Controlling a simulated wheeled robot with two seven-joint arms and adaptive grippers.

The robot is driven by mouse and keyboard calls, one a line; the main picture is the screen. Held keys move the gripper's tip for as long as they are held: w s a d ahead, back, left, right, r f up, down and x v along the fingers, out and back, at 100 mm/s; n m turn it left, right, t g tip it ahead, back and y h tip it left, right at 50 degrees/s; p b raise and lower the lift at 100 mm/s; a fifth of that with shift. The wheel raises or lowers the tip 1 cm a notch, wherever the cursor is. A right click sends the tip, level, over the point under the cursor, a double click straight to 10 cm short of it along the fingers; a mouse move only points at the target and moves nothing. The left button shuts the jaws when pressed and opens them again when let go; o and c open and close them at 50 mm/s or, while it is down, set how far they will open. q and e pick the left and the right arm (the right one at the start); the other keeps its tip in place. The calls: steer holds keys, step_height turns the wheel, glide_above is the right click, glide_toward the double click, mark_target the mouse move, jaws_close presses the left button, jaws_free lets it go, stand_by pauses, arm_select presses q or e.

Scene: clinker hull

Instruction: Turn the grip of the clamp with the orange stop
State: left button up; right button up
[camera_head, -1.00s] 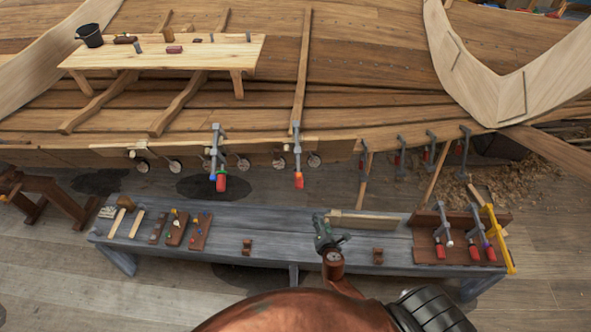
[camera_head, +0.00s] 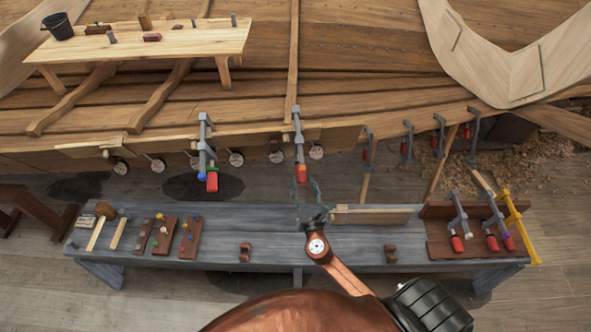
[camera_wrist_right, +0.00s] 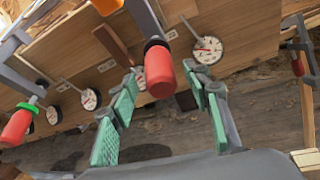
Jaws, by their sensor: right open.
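In the head view, a grey clamp (camera_head: 298,135) hangs on the hull's plank edge, with a small orange part low on it and a red grip (camera_head: 301,176) below. In the wrist view this red grip (camera_wrist_right: 159,72) hangs beneath a black collar, and a salmon-orange piece (camera_wrist_right: 106,5) shows at the top edge. My right gripper (camera_head: 306,188) is just below the clamp, fingers upward. In the wrist view its green-padded fingers (camera_wrist_right: 160,84) are open, with the grip's lower end framed between their tips. I cannot tell whether they touch it. My left gripper is not in view.
Another clamp (camera_head: 205,145) with a red grip and green and blue parts hangs to the left. Several dial gauges (camera_head: 236,159) line the plank edge. The grey bench (camera_head: 330,245) below carries mallets, tool blocks and a clamp rack (camera_head: 440,248). More clamps hang at right.

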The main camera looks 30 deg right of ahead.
steer(key=x, duration=0.8)
steer(key=shift+f, duration=0.2)
steer(key=shift+c, duration=0.4)
jaws_close()
